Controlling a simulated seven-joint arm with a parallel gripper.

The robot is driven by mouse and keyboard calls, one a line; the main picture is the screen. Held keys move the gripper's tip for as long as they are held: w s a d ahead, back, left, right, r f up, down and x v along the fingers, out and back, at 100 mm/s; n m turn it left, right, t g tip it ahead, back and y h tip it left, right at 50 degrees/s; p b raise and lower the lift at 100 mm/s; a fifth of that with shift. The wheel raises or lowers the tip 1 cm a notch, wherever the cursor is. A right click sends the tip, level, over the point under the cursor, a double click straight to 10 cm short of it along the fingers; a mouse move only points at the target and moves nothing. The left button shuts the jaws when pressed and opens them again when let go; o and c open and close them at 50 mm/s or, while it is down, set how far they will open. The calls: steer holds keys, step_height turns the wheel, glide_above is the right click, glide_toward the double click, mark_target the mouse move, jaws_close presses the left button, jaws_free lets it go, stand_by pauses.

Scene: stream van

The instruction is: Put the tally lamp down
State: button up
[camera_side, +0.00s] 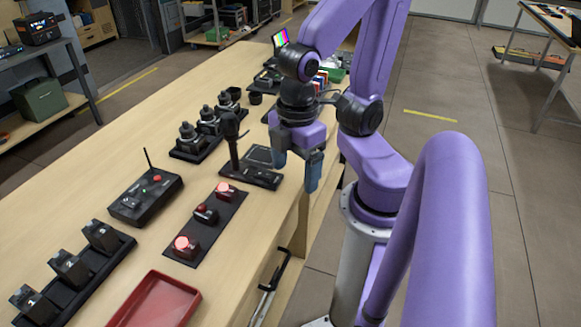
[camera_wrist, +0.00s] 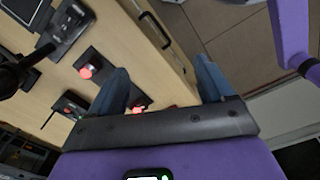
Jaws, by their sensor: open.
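Three tally lamps stand in a row on a black strip (camera_side: 232,208) on the workbench in the side view. The far lamp (camera_side: 225,189) and the near lamp (camera_side: 184,243) glow red; the middle lamp (camera_side: 205,212) is darker. My gripper (camera_side: 297,178) is open and empty, fingers pointing down, near the bench's right edge and to the right of the lamps. In the wrist view, my gripper (camera_wrist: 160,70) has nothing between its fingertips. A glowing lamp (camera_wrist: 86,72) lies left of the fingers there; another red glow is partly hidden by the left finger.
A black joystick panel (camera_side: 250,172) is just left of my gripper. A box with an antenna (camera_side: 146,198), black-topped units (camera_side: 70,268) and a red tray (camera_side: 157,302) share the bench (camera_side: 110,165). Black brackets (camera_side: 272,282) hang at its edge. Bare wood lies between the rows.

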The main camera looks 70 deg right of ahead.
steer(key=shift+a+r, duration=0.1)
stand_by(0.4)
steer(key=r+n, duration=0.2)
steer(key=n, duration=0.2)
glide_above(203, 209)
steer(key=f, duration=1.2)
steer(key=shift+s+a, duration=0.15)
steer(key=shift+s, duration=0.05)
steer(key=shift+n, duration=0.3)
steer(key=shift+w+f, duration=0.2)
steer(key=shift+f, duration=2.5)
steer(key=c, duration=1.3)
steer(key=shift+o, duration=0.2)
steer(key=shift+r, duration=0.1)
